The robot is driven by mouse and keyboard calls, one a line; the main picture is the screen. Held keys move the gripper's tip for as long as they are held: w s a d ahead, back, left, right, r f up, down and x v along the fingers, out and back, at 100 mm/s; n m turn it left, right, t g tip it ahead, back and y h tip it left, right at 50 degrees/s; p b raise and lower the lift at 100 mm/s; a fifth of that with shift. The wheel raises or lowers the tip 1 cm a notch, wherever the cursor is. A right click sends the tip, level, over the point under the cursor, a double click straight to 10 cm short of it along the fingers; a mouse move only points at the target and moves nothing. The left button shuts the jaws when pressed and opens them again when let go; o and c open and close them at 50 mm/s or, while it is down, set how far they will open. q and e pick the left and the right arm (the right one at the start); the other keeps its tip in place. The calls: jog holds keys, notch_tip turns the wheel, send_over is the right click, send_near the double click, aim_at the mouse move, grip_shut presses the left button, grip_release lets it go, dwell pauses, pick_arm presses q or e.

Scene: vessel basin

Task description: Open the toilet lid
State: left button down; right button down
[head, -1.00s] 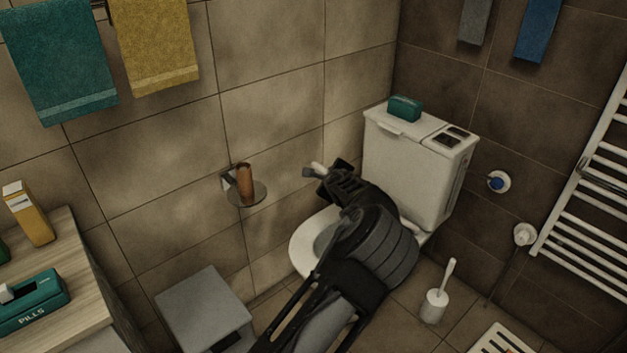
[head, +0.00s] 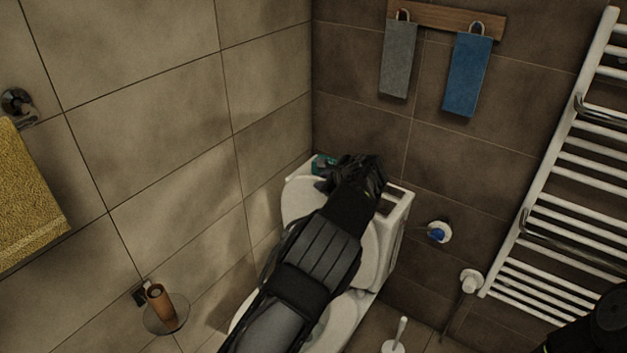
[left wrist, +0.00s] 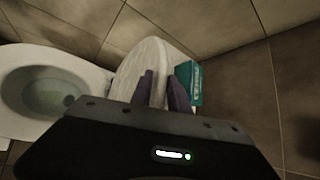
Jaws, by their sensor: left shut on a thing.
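The white toilet lid (head: 298,200) stands raised, leaning back toward the cistern (head: 398,215). My left arm covers its middle in the head view. My left gripper (head: 326,178) is at the lid's upper edge. In the left wrist view the two fingers (left wrist: 164,92) are shut on the rim of the lid (left wrist: 140,68). The open toilet bowl (left wrist: 45,90) shows left of the lid there, with its inside visible. In the head view my arm hides most of the bowl. My right gripper is not in view.
A teal box (left wrist: 195,84) sits on the cistern beside the lid. A wall holder with a brown cup (head: 158,304) is at the left. A towel radiator (head: 560,170) and a toilet brush (head: 397,338) are at the right.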

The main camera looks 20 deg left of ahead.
pick_arm(q)
jog(key=shift+f, duration=0.35)
jog(key=c, duration=1.7)
grip_release()
jog(key=shift+d, duration=0.1)
jog(key=o, duration=0.4)
jog(key=shift+w, duration=0.1)
jog(key=shift+r, duration=0.15)
jog(key=b+v, duration=0.1)
jog(key=v, duration=0.6)
jog(key=shift+s+d+r+b, duration=0.2)
jog(key=shift+s+b, duration=0.05)
jog(key=shift+b, duration=0.05)
